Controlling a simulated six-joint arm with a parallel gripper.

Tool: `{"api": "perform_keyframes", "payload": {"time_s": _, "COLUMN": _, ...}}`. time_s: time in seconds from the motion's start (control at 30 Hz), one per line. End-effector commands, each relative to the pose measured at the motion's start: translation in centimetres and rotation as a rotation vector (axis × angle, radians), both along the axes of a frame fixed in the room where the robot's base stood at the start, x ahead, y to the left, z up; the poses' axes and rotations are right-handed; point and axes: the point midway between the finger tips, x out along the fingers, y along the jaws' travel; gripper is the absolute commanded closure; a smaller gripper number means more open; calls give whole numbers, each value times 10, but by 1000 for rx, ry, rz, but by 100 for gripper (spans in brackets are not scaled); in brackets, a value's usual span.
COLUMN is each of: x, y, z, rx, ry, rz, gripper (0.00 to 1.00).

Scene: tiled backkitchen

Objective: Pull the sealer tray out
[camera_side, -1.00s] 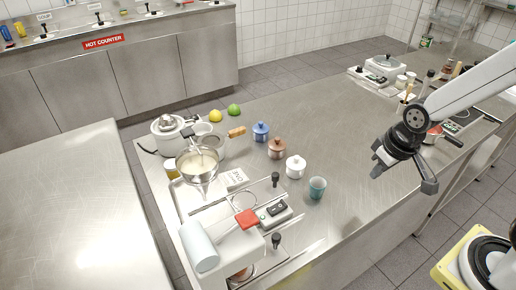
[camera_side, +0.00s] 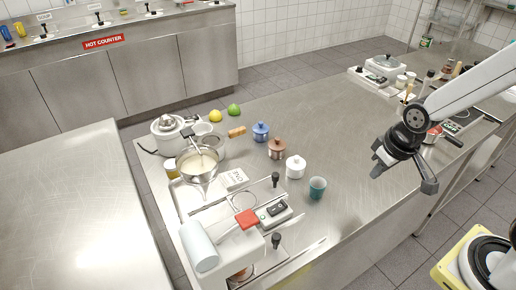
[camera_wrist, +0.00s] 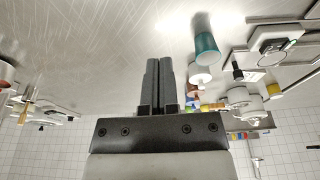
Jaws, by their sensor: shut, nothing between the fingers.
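The sealer stands at the near left end of the steel table, with a white roll (camera_side: 200,246), a red-ended lever (camera_side: 246,218) and a control box with dark buttons (camera_side: 276,211). Flat metal plates carry two black knobs, an upper knob (camera_side: 275,179) and a lower knob (camera_side: 276,240); which piece is the tray is hard to tell, and the sealer body hides part of them. My gripper (camera_wrist: 158,72) is shut and empty, its two fingers side by side in the wrist view. In the side view it hangs over the table well right of the sealer, touching nothing.
A teal cup (camera_side: 317,187) stands between the sealer and my gripper. White (camera_side: 295,167), brown (camera_side: 277,149) and blue (camera_side: 260,132) lidded pots stand behind it. A pan (camera_side: 198,166) sits at the left. The table's middle is clear.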

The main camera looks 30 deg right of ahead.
Motion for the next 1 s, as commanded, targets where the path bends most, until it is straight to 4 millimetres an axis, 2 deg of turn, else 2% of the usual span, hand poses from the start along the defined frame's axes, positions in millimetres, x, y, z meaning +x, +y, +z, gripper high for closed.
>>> {"api": "perform_keyframes", "payload": {"time_s": 0.47, "x": 0, "y": 0, "z": 0, "rx": 0, "ry": 0, "rz": 0, "gripper": 100}}
{"api": "perform_keyframes", "payload": {"time_s": 0.67, "x": 3, "y": 4, "z": 0, "rx": -1, "ry": 3, "rz": 15, "gripper": 40}}
{"api": "perform_keyframes", "payload": {"time_s": 0.7, "x": 4, "y": 7, "z": 1, "rx": -1, "ry": 6, "rz": 25, "gripper": 34}}
{"api": "perform_keyframes", "payload": {"time_s": 0.87, "x": 14, "y": 27, "z": 2, "rx": -4, "ry": 28, "rz": 103, "gripper": 34}}
{"api": "perform_keyframes", "payload": {"time_s": 1.0, "x": 27, "y": 59, "z": 3, "rx": -11, "ry": 60, "rz": 213, "gripper": 34}}
